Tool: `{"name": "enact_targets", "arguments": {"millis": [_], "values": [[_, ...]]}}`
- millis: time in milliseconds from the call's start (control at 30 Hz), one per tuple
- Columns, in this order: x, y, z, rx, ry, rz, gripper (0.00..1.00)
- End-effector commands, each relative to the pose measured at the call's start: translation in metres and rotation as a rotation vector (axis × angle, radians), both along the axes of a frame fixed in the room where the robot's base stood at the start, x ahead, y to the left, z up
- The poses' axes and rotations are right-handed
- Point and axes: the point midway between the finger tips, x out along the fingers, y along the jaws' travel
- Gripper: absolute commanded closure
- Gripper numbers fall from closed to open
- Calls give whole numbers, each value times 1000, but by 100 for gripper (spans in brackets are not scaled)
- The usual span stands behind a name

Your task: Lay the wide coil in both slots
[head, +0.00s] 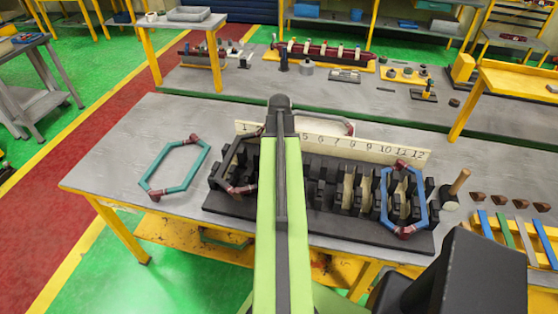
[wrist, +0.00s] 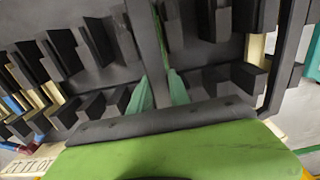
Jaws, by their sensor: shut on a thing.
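A dark grey coil with red-brown ends (head: 225,158) is at the left end of the black slotted stator block (head: 418,243). My arm hides its right part in the head view. In the wrist view a dark straight coil side (wrist: 148,40) runs between the teal fingertips of my gripper (wrist: 158,92), which is shut on it. Another dark bar, which looks like the coil's other side (wrist: 290,50), runs along the right of the wrist view. I cannot tell how deep either side sits in its slot. My gripper is hidden in the head view.
A teal hexagonal coil (head: 150,166) lies on the table at left. A blue coil (head: 422,200) is at the block's right end. A numbered board (head: 400,151) stands behind the block, with another coil (head: 325,118) behind it. A mallet (head: 459,183) and colored strips (head: 505,235) are at right.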

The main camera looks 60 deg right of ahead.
Motion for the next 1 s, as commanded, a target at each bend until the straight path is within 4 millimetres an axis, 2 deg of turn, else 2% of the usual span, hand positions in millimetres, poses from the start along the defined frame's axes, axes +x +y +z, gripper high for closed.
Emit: {"name": "enact_targets", "arguments": {"millis": [1000], "values": [[1,1,-31,1,-4,1,100]]}}
